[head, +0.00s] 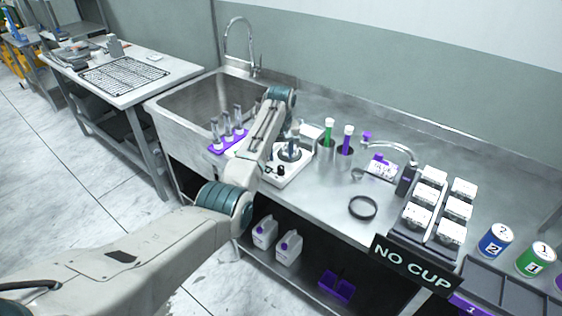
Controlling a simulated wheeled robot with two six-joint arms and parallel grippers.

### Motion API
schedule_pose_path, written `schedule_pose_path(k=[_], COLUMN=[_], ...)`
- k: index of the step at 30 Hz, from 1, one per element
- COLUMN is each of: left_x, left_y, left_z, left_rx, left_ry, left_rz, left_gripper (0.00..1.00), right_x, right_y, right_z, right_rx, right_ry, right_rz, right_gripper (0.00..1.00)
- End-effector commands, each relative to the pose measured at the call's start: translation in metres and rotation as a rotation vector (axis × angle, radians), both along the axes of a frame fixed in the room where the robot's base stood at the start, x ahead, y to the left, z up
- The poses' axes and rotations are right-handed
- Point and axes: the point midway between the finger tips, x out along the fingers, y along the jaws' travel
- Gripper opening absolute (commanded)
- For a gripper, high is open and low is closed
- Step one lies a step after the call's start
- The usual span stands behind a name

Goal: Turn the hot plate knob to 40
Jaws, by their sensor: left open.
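The white hot plate (293,168) stands on the steel counter right of the sink, partly hidden by my left arm. Its small dark knob (281,170) is on the front face; the dial setting is too small to read. My left gripper (291,146) is over the hot plate, above and behind the knob and apart from it. It is open, small in view and partly hidden, with nothing clearly held. My right gripper is not in view.
A purple rack with glass tubes (229,143) stands by the sink (190,112). Green- and purple-capped tubes (346,139), a black ring (363,208), white-topped blocks (430,195) and numbered cans (495,240) are to the right. Counter in front of the ring is clear.

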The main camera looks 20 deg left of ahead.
Motion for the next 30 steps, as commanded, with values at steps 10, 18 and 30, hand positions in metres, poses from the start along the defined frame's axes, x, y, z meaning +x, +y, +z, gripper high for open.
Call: schedule_pose_path(k=[10, 18, 30], left_x=[0.0, 0.0, 0.0], left_y=[0.0, 0.0, 0.0], left_z=[-0.05, -0.056, -0.056], left_rx=[0.0, 0.0, 0.0], left_ry=[0.001, -0.001, -0.001], left_rz=[0.0, 0.0, 0.0], left_gripper=[0.45, 0.45, 0.0], right_x=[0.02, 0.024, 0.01], right_y=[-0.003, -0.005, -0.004], right_z=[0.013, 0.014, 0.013], right_rx=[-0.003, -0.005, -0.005], right_ry=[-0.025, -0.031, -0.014], right_rz=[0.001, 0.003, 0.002], right_gripper=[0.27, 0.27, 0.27])
